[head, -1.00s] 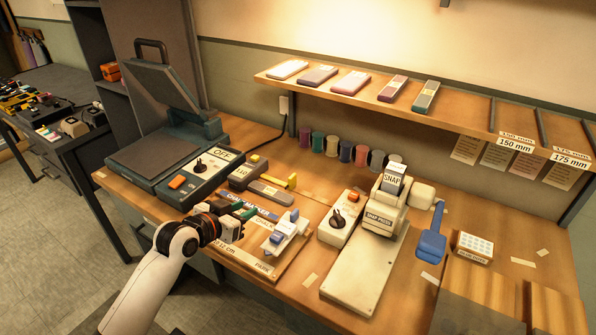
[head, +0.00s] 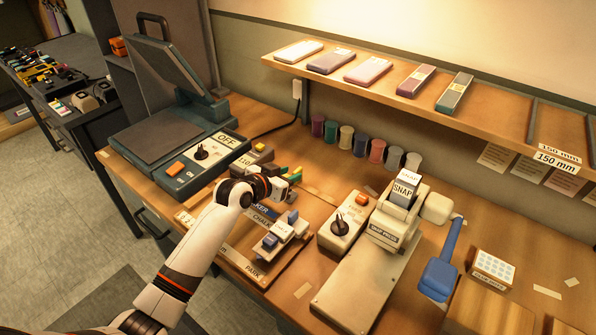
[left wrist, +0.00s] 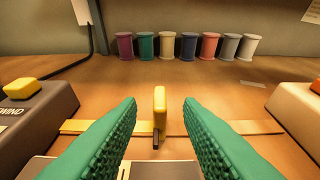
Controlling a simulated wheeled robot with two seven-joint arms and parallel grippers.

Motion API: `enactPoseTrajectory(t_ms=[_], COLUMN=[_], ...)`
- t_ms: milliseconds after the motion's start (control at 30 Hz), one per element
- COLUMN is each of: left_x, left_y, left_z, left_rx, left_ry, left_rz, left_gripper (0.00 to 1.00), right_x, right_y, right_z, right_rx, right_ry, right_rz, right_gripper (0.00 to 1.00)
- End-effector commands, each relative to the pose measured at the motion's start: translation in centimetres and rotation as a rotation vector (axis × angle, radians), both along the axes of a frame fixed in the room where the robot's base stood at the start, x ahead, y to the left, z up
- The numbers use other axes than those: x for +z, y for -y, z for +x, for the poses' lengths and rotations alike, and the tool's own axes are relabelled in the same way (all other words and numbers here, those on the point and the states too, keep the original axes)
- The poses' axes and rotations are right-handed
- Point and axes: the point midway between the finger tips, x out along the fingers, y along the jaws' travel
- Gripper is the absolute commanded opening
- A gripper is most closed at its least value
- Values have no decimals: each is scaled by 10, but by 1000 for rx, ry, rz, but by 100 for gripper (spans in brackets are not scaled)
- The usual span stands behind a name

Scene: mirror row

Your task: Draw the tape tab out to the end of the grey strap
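A small upright yellow tab (left wrist: 159,108) stands in the left wrist view, at a flat yellow tape strip (left wrist: 90,127) running left to right across the bench. My left gripper (left wrist: 159,104) is open, its green ridged fingers on either side of the tab with a gap at each side. In the head view my left gripper (head: 295,174) is low over the bench, right of the tape box (head: 247,161), and its wrist hides much of the area. The tab is not clear there. I cannot pick out the grey strap. My right gripper is not in view.
The box with the yellow button (left wrist: 25,88) stands at left in the wrist view. Spools (head: 362,145) line the wall. The snap press (head: 393,230) and its control box (head: 345,222) stand right of the gripper. A labelled board (head: 250,268) with holders lies in front.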

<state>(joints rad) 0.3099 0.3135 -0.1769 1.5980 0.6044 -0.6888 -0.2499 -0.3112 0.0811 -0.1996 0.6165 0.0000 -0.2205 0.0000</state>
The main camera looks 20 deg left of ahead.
Motion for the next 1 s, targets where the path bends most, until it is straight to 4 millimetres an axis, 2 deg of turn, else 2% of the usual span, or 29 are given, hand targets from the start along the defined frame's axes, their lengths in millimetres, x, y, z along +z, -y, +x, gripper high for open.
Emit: enactPoseTrajectory(t_ms=[100, 300, 667, 867, 900, 1000], left_x=[-8, -16, -18, -18, -18, -18], left_y=[7, 13, 15, 15, 15, 15], left_z=[19, 36, 40, 40, 40, 40], left_rx=[1, 0, 0, 0, 0, 0], left_ry=[0, 0, 1, 0, 0, 0], left_rz=[-2, 0, 1, 1, 0, 0], left_gripper=[33, 33, 33, 3, 0, 0], right_x=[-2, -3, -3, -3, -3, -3], right_y=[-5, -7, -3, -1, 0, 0], right_z=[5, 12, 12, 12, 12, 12], right_rx=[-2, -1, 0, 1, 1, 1], right_ry=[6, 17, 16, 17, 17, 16], right_rz=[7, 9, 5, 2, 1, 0], right_gripper=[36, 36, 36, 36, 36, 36])
